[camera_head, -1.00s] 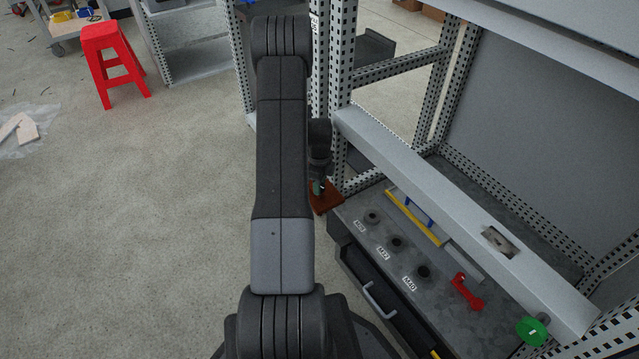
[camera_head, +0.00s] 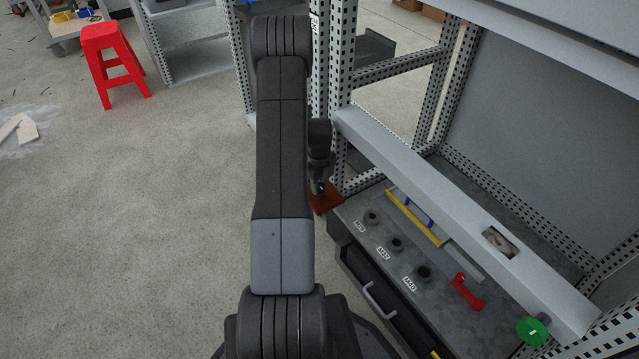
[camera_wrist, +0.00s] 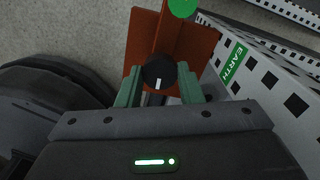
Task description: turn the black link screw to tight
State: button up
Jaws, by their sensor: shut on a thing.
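The black link screw (camera_wrist: 159,72) is a round black knob with a white mark that points down in the wrist view. It sits on a copper-brown bar (camera_wrist: 197,45) beside a cabinet post. My gripper (camera_wrist: 160,88) has its green fingers on either side of the knob and is shut on it. In the head view my gripper (camera_head: 318,187) is small, at the copper-brown plate (camera_head: 327,203) by the post foot, and my arm stands left of it. The knob cannot be made out in the head view.
A green disc (camera_wrist: 183,7) lies just beyond the knob. A white perforated post with a green EARTH label (camera_wrist: 232,62) stands close on the right. In the head view, a bench (camera_head: 450,315) holds sockets, a red handle (camera_head: 467,291) and a green knob (camera_head: 532,330).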

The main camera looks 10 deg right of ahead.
aim_at(320, 186)
jog(key=o, duration=1)
jog(key=shift+r, duration=0.1)
notch_tip(320, 186, up, 7)
jog(key=shift+r+p, duration=0.15)
jog(key=shift+p, duration=1)
notch_tip(320, 186, down, 7)
jog(key=shift+f+b, duration=0.1)
jog(key=shift+b, duration=1.1)
jog(key=shift+f, duration=0.3)
jog(key=shift+r+n, duration=0.15)
jog(key=shift+n, duration=0.45)
